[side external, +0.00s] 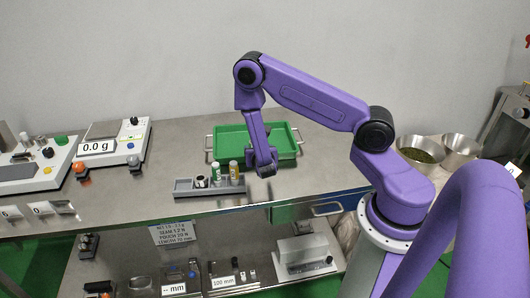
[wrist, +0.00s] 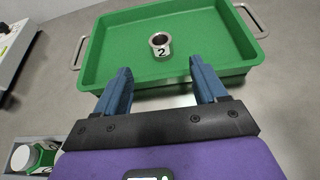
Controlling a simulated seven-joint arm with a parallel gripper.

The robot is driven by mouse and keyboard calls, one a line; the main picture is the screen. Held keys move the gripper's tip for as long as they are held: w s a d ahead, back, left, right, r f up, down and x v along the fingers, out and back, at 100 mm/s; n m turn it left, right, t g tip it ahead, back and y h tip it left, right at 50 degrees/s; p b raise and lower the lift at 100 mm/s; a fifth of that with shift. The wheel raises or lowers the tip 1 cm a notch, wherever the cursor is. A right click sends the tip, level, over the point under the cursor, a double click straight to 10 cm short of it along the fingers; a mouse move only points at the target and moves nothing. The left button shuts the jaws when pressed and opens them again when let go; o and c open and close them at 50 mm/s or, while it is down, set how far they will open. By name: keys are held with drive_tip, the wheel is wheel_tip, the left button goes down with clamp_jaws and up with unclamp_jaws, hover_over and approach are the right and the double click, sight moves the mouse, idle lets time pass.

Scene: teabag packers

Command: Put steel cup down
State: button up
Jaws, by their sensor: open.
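A small steel cup (wrist: 160,46) marked "2" stands upright on the floor of the green tray (wrist: 112,42), near the tray's middle in the wrist view. In the side view the green tray (side external: 229,142) is partly covered by my arm, and I cannot make out the cup in it. My gripper (wrist: 160,72) is open and empty. Its two blue fingers point toward the cup, one on each side of its line, with the cup beyond the fingertips and apart from them. In the side view my gripper (side external: 264,171) is at the tray's front edge.
A grey rack (side external: 207,190) with several small containers stands just left of my gripper. A scale reading 0.0 g (side external: 113,142) is farther left. Steel bowls (side external: 419,152) stand at the right. Bare steel table lies between scale and tray.

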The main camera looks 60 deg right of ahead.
drive_tip(key=s+a+r+m+g+h, duration=0.1)
drive_tip(key=s+a+r+m+g, duration=0.1)
drive_tip(key=s+a+r+m, duration=0.3)
drive_tip(key=s+r+m+g, duration=0.1)
drive_tip(key=r+m+g, duration=0.15)
drive_tip(key=r, duration=0.55)
drive_tip(key=s+a+r+m+g+y, duration=0.2)
drive_tip(key=s+a+y, duration=0.3)
drive_tip(key=s, duration=0.6)
drive_tip(key=s+a+r+m+g+y, duration=0.2)
drive_tip(key=s+a+r+m+y, duration=0.2)
drive_tip(key=s+a, duration=0.6)
drive_tip(key=s+y, duration=0.2)
drive_tip(key=shift+s+a+r+y, duration=0.15)
drive_tip(key=shift+a+r+y, duration=0.1)
drive_tip(key=shift+r+y, duration=0.05)
